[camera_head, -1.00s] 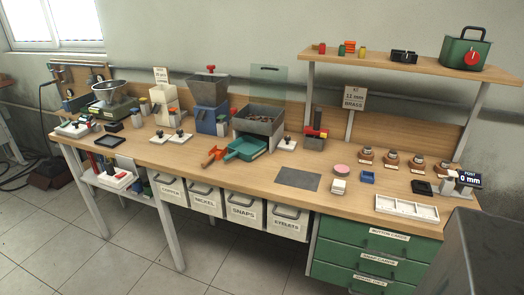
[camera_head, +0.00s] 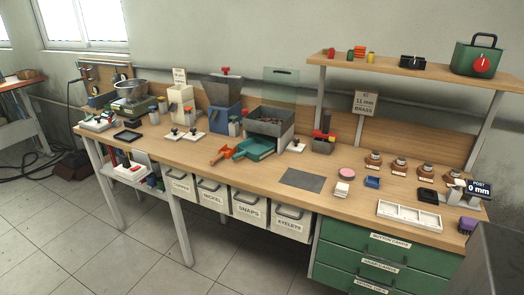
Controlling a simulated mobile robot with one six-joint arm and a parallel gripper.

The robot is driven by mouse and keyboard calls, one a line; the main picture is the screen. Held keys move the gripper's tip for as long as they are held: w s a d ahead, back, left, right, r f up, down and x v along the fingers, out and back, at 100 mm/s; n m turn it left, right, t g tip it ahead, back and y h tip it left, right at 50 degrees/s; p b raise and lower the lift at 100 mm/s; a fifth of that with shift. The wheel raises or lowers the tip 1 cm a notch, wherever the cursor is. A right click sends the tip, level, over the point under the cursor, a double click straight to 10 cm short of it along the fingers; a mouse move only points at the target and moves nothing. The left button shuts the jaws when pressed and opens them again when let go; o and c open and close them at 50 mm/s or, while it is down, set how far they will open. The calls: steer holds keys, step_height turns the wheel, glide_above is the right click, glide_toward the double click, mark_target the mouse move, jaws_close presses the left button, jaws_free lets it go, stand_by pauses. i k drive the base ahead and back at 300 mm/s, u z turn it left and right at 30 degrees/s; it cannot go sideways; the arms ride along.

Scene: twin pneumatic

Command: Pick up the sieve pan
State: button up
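A teal, shallow pan (camera_head: 257,149), which looks like the sieve pan, sits on the wooden workbench (camera_head: 215,155) near its middle. It lies just in front of a grey open box (camera_head: 282,127) filled with small dark pieces. An orange scoop (camera_head: 222,154) lies close on its left. At this size I cannot make out a mesh in the teal pan. A silver bowl (camera_head: 130,88) rests on a scale at the left end of the bench. My gripper is not in view.
A dark grey mat (camera_head: 302,180) lies right of the pan. A white divided tray (camera_head: 409,215) is at the right front. Labelled bins (camera_head: 248,208) and green drawers (camera_head: 375,253) are below the benchtop. A raised shelf (camera_head: 400,68) stands at the back right. The floor in front is clear.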

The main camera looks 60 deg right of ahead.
mark_target(257, 148)
steer(key=u, duration=0.1)
steer(key=i, duration=0.95)
steer(key=z, duration=0.05)
